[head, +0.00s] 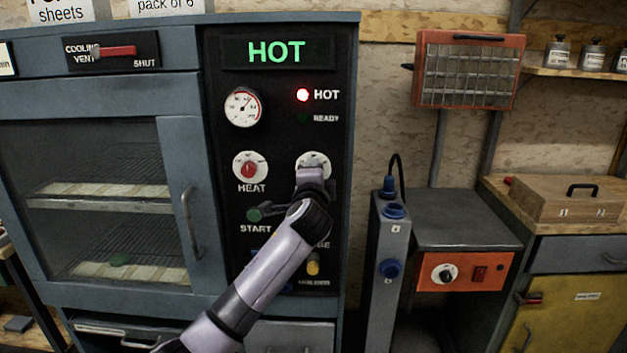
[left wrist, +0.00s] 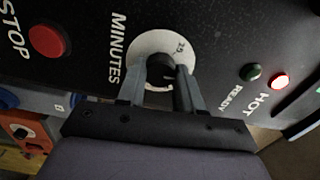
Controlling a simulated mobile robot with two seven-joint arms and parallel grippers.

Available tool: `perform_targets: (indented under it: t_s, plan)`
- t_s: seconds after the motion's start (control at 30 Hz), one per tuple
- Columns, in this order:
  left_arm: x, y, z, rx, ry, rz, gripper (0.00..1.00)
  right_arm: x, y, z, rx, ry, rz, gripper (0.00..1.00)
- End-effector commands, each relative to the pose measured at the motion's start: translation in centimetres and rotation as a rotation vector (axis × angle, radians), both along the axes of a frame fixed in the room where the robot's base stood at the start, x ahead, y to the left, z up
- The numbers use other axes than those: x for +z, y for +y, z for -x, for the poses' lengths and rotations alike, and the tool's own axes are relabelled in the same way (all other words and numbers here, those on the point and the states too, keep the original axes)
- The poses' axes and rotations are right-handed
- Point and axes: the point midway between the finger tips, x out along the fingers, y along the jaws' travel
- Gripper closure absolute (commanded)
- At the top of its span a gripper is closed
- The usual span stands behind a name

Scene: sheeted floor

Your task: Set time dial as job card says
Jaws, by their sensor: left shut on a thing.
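The time dial (head: 313,158) is on the oven's black panel, right of the HEAT dial. In the head view my left gripper covers most of it. In the left wrist view its white face (left wrist: 152,44) shows beside the word MINUTES, with a number near its edge that reads about 25. My left gripper (head: 311,178) is shut on the dark knob, one finger on each side, as the left wrist view also shows (left wrist: 162,76). The pointer and most of the scale are hidden. The right gripper is not in view. Cards at the top are cut off, showing "sheets" (head: 60,12) and "pack of 6" (head: 166,6).
The panel has a HEAT dial (head: 250,168), a gauge (head: 242,107), a lit red HOT lamp (head: 302,95), a dark READY lamp (head: 304,118) and a green START button (head: 255,215). A red STOP button (left wrist: 50,40) is near the dial. The display (head: 277,52) reads HOT.

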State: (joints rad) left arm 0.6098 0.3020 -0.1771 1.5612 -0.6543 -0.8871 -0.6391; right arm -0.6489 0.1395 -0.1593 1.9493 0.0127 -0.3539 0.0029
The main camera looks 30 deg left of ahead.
Motion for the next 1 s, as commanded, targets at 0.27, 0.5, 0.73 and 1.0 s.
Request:
perform_targets:
  t_s: [0.27,0.5,0.73,1.0]
  plan:
    - [-0.3,-0.1,0.0,0.000,-0.136,0.227,0.95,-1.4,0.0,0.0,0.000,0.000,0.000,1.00]
    - [-0.2,-0.1,0.0,0.000,-0.255,0.422,0.95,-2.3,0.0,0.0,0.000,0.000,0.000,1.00]
    - [-0.2,-0.1,0.0,-0.001,-0.360,0.594,0.95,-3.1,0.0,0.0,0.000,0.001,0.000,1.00]
    - [-0.1,0.0,0.0,-0.001,-0.453,0.744,0.95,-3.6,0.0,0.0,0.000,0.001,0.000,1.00]
